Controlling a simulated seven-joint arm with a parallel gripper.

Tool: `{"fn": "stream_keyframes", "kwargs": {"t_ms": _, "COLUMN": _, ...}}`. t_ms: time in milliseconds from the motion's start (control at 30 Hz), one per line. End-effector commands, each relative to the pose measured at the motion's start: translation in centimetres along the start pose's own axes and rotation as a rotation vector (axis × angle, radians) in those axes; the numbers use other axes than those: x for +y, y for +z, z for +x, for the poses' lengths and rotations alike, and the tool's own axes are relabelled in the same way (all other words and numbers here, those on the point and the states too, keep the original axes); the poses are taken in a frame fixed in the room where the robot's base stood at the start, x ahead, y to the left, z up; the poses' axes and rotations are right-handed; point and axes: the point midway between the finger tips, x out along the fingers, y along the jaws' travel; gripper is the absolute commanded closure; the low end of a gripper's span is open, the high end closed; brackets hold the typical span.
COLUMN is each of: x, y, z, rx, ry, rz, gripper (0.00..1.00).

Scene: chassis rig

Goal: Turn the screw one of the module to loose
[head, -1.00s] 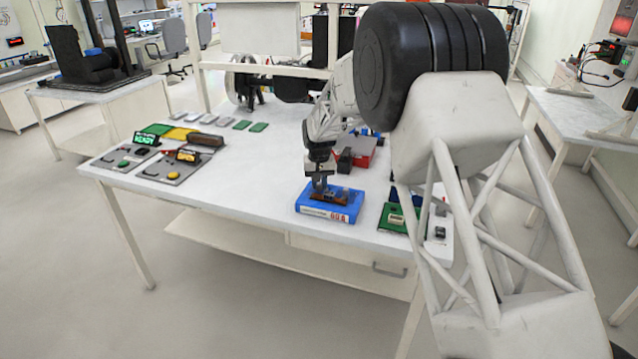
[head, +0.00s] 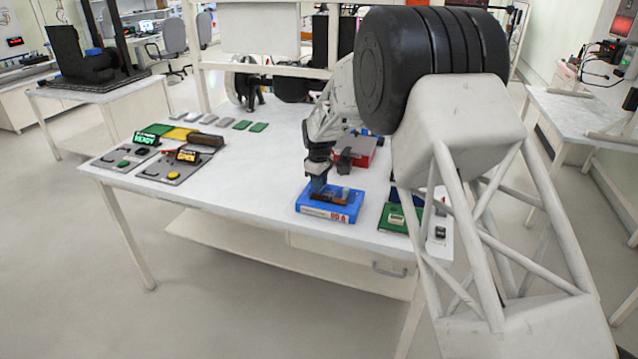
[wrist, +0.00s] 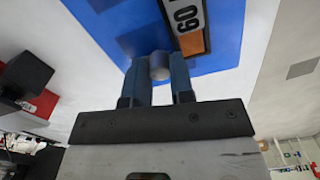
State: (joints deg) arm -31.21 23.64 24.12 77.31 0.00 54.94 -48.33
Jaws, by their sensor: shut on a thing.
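The module is a blue block (head: 328,212) at the front of the white table, with a dark and orange insert on top. In the wrist view the blue module (wrist: 226,45) fills the upper middle, with a "60"-marked label beside the insert. A grey round screw head (wrist: 159,66) stands at the module's edge area, between my fingers. My gripper (wrist: 158,78) is shut on this screw, with one finger on each side. In the head view my gripper (head: 318,186) points down onto the left part of the module. The screw's lower part is hidden.
A red box (head: 358,150) with a dark block stands behind the module. A green board (head: 394,218) lies close on the right. Two control panels with lit displays, one reading READY (head: 144,138), are at the left. The table between them and the module is clear.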

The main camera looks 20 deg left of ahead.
Motion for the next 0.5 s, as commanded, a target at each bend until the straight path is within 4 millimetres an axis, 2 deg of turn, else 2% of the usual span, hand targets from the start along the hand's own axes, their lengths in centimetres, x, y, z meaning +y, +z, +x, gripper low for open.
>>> {"fn": "stream_keyframes", "kwargs": {"t_ms": 200, "x": -0.03, "y": 0.01, "z": -0.03, "rx": 0.000, "ry": 0.000, "rz": -0.127, "gripper": 1.00}}
{"fn": "stream_keyframes", "kwargs": {"t_ms": 500, "x": -0.02, "y": 0.02, "z": -0.02, "rx": 0.000, "ry": 0.000, "rz": -0.196, "gripper": 1.00}}
